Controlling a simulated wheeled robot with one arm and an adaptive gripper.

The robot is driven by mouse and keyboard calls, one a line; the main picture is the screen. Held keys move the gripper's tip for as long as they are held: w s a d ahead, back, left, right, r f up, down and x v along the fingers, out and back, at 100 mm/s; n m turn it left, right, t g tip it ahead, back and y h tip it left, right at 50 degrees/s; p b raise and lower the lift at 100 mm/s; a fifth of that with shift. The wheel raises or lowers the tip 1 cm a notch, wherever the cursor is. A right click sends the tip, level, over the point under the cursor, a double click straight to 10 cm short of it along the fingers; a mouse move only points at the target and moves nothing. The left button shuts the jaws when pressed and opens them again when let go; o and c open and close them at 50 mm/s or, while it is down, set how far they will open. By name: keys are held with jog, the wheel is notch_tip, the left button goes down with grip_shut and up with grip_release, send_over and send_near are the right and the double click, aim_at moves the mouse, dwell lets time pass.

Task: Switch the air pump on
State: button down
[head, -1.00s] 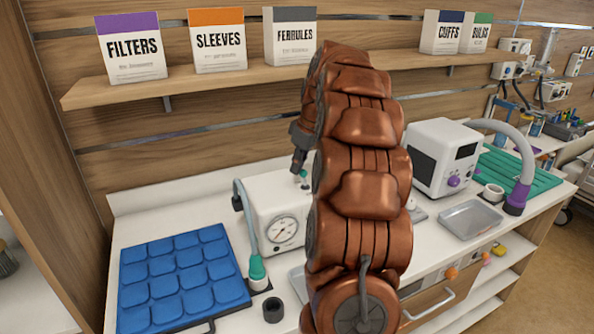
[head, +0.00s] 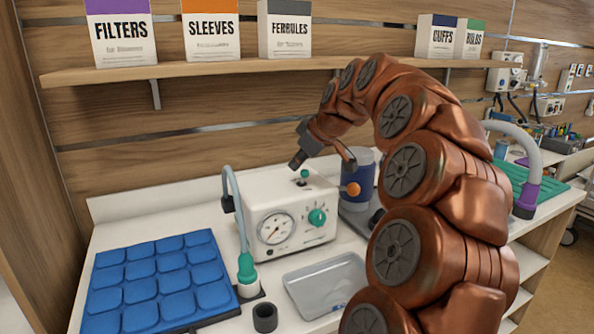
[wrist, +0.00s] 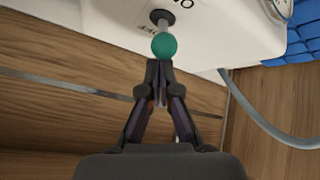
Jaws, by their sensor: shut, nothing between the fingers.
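The air pump (head: 290,212) is a white box with a round gauge (head: 276,229) and a teal knob (head: 317,216) on its front. On its top stands a small toggle lever with a green ball tip (head: 304,174). In the wrist view the green ball (wrist: 164,46) is on a short metal stem rising from a dark collar (wrist: 161,17), beside partly cut-off lettering. My gripper (head: 297,164) is shut and empty. Its fingertips (wrist: 159,67) are right by the ball on the wall side; whether they touch it I cannot tell.
A blue padded mat (head: 160,283) lies left of the pump, with a grey hose (head: 239,205) between. A clear tray (head: 328,283) and a black ring (head: 265,317) lie in front. A blue canister (head: 360,180) stands right. A shelf with boxes (head: 120,35) runs above.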

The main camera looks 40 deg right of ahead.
jog(key=shift+r, duration=0.15)
jog(key=shift+r, duration=0.7)
jog(key=shift+w+a+r, duration=0.1)
jog(key=shift+w+r, duration=0.05)
jog(key=a+v, duration=0.1)
jog(key=v, duration=0.8)
jog(key=shift+w+a+r, duration=0.3)
jog(key=shift+w+r, duration=0.05)
jog(key=shift+r, duration=0.05)
dwell(0.4)
